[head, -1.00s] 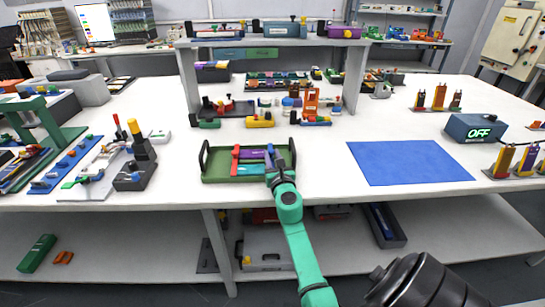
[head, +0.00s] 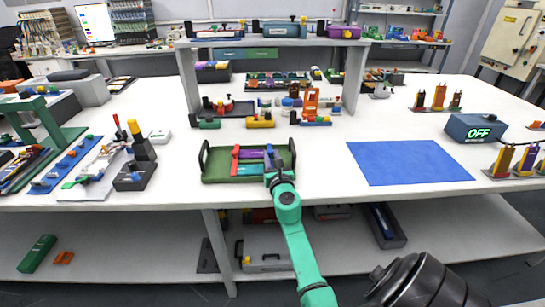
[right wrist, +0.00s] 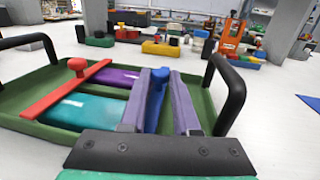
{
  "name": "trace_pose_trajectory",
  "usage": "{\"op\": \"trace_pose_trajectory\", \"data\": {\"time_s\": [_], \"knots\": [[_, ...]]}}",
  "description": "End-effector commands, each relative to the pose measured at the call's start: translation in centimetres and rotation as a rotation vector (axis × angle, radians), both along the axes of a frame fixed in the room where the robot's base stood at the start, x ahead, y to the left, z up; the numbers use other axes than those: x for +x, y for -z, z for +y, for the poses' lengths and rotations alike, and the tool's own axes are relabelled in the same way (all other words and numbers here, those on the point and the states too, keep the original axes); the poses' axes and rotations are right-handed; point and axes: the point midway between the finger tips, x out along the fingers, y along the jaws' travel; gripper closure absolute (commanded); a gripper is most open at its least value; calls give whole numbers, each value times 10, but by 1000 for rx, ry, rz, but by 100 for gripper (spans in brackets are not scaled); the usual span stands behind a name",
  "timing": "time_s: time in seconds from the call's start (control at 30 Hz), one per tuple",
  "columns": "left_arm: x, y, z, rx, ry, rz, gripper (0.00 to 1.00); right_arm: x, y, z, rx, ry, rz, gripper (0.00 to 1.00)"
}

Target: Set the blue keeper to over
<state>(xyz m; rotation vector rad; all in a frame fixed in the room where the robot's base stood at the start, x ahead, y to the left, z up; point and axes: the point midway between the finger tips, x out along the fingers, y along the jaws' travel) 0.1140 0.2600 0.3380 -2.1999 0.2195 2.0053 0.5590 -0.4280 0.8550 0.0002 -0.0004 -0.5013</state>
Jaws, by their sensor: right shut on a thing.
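The blue keeper (right wrist: 157,102) is between the fingers of my right gripper (right wrist: 158,100) in the right wrist view. It also shows in the head view (head: 269,154), partly hidden by the gripper (head: 281,166). The gripper is shut on it, at the right part of a green tray (head: 222,176). A red keeper (right wrist: 66,92) with a round red knob lies across the left part of the tray. A purple pouch cell (right wrist: 116,77) and a teal one (right wrist: 90,108) lie between the two keepers. My left gripper is not in view.
The tray has upright black handles (right wrist: 232,92) at its ends, one close to my right gripper. A blue mat (head: 408,163) lies clear to the right. A box reading OFF (head: 474,128) stands farther right. Coloured blocks (head: 260,121) stand behind the tray.

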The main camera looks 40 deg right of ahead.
Motion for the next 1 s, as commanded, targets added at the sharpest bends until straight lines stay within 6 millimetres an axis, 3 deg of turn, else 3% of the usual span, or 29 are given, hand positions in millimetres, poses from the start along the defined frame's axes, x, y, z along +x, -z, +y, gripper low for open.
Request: {"op": "trace_pose_trajectory", "data": {"time_s": [0.2, 0.47, 0.5, 0.57, 0.87, 1.0], "knots": [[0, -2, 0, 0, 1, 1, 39, 18, 1, 24, 1, -6, 2, 100], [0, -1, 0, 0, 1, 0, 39, 19, 1, 25, 0, -4, 2, 100], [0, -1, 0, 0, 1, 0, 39, 19, 1, 25, 1, -4, 2, 63], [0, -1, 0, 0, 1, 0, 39, 19, 1, 25, 1, -4, 2, 40], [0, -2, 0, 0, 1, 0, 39, 18, 0, 25, 0, -3, 1, 39], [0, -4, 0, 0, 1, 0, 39, 9, 1, 30, 1, -4, 3, 39]]}}
